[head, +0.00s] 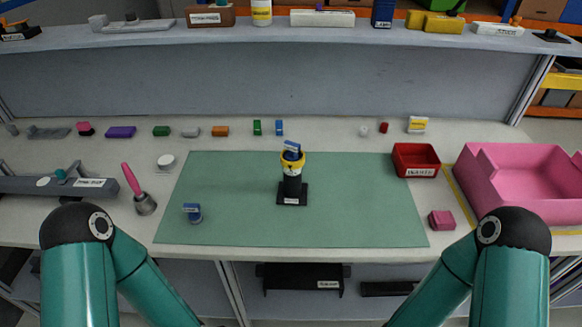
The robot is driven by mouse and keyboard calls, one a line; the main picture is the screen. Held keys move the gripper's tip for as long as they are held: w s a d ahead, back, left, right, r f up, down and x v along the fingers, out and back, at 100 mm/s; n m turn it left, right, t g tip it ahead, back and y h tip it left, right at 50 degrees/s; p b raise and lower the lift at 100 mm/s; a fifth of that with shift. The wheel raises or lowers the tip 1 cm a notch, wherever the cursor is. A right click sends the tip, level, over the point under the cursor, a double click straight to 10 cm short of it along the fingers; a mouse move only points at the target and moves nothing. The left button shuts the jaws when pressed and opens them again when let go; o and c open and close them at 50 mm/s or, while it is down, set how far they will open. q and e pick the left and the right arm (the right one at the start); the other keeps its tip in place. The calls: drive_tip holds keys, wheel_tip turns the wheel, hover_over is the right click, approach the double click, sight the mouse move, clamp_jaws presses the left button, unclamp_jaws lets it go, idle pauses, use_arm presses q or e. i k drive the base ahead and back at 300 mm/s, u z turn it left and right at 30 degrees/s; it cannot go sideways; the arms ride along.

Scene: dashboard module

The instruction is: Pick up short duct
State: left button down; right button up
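I cannot tell for sure which part is the short duct, as the labels are too small to read. Long parts in view are a grey duct-like part (85,187) at the left of the table, a smaller grey part (48,132) behind it, and a black part (302,278) on the lower shelf. A black post (292,187) with a yellow collar and a blue piece on top stands upright on the green mat. Both my arms bend down at the front edge, and both grippers are out of the frame.
The green mat (240,215) is mostly clear, with a small blue part (192,212) at its left. A red bin (415,160) and pink tray (520,185) stand at the right. Small coloured blocks line the back. A raised shelf (350,35) spans behind.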

sight(292, 192)
drive_tip(key=u, duration=0.35)
drive_tip(key=k, duration=1.05)
drive_tip(key=u, duration=0.95)
drive_tip(key=i, duration=1.05)
drive_tip(key=z, duration=0.75)
